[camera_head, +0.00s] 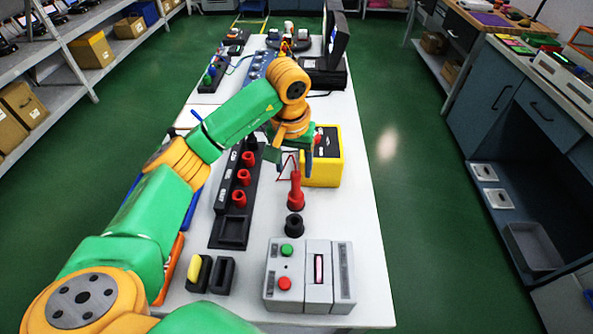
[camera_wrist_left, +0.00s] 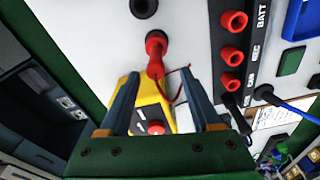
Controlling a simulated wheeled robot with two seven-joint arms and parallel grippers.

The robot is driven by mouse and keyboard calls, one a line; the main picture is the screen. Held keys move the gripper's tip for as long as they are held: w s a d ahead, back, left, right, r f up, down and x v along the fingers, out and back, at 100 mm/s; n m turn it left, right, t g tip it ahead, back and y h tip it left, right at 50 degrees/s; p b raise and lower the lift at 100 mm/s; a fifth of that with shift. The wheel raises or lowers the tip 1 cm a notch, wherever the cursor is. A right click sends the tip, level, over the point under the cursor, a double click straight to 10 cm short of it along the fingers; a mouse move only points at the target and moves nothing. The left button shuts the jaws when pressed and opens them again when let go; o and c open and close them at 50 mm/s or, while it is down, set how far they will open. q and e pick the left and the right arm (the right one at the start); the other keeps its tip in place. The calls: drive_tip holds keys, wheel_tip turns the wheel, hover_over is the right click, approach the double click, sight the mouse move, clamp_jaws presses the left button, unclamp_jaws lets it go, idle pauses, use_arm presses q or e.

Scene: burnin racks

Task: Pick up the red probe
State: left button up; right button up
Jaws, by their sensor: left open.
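The red probe (camera_head: 296,186) stands upright in a red socket (camera_head: 296,204) on the white table, just behind a black socket (camera_head: 294,227). It also shows in the left wrist view (camera_wrist_left: 155,60), with a thin red wire curving off it. My left gripper (camera_head: 293,160) is open above and just behind the probe, pointing down. In the left wrist view its two fingers (camera_wrist_left: 162,75) are spread, with the probe seen between and beyond their tips. I see no hold on the probe. My right gripper is not in view.
A yellow meter (camera_head: 326,172) stands close behind the probe. A black rack with red sockets (camera_head: 239,198) is to the left. A grey box with green and red buttons (camera_head: 313,280) is in front. The table's right strip (camera_head: 362,210) is clear.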

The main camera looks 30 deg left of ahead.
sight(296, 181)
use_arm(q)
drive_tip(key=shift+s+d+f+p, duration=0.25)
drive_tip(key=shift+f+p, duration=0.2)
drive_tip(key=shift+f, duration=0.15)
drive_tip(key=shift+s+d+f+p, duration=0.2)
drive_tip(key=shift+f+p, duration=0.2)
drive_tip(key=shift+f, duration=0.2)
drive_tip(key=f, duration=0.2)
drive_tip(key=shift+w+a+f, duration=0.15)
drive_tip(key=shift+w+f, duration=0.15)
drive_tip(key=shift+w, duration=0.05)
drive_tip(key=shift+w+f, duration=0.15)
clamp_jaws()
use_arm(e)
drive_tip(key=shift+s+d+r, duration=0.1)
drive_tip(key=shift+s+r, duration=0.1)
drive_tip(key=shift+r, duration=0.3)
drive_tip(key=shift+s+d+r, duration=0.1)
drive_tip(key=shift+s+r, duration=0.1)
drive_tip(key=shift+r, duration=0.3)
